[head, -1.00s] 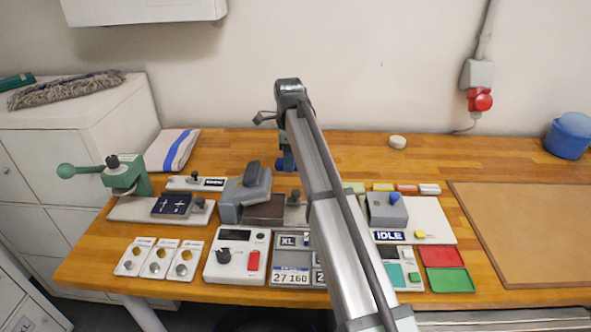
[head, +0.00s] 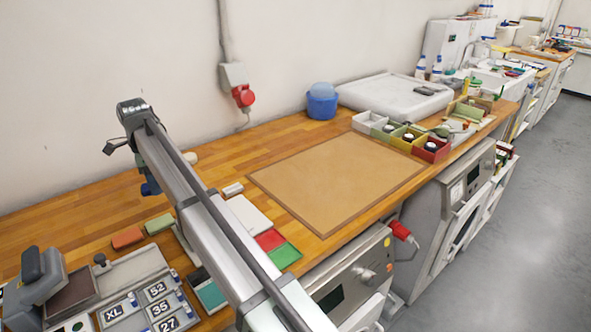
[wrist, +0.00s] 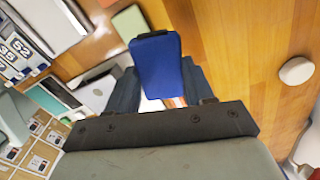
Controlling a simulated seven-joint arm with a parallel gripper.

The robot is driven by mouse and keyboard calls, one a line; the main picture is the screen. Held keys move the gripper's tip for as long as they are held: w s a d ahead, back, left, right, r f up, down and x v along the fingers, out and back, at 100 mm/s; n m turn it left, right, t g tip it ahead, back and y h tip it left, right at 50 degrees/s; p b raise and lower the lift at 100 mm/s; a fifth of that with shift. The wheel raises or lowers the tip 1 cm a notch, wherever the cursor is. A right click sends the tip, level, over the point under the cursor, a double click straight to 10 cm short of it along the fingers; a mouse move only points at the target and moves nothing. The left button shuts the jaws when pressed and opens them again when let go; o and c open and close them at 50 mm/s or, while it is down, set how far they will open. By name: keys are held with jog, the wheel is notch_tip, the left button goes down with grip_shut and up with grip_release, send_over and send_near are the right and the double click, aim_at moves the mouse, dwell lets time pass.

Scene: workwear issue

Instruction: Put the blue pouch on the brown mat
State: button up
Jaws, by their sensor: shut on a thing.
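The blue pouch (wrist: 157,62) is a flat piece with rounded corners, held between the two dark fingers of my gripper (wrist: 160,88) in the wrist view. In the head view a small patch of dark blue (head: 151,187) shows beside my arm, above the table. My gripper is shut on the pouch; in the head view my arm largely hides it. The brown mat (head: 335,180) lies flat to the right of my arm, with a darker border and nothing on it.
A round white disc (head: 190,157) lies near my gripper. A white board (head: 248,216) and red and green trays (head: 284,256) lie between my arm and the mat. A blue bucket (head: 322,102) and several small bins (head: 369,122) stand beyond the mat.

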jog(key=w+d+m, duration=0.2)
jog(key=w+d, duration=0.7)
jog(key=d, duration=0.2)
jog(key=m, duration=0.4)
send_over(308, 187)
jog(key=shift+s+f, duration=0.2)
jog(key=shift+f, duration=4.7)
jog(key=shift+f, duration=0.15)
jog(key=o, duration=1)
jog(key=shift+o, duration=0.2)
notch_tip(308, 187, up, 12)
jog(key=shift+r, duration=0.2)
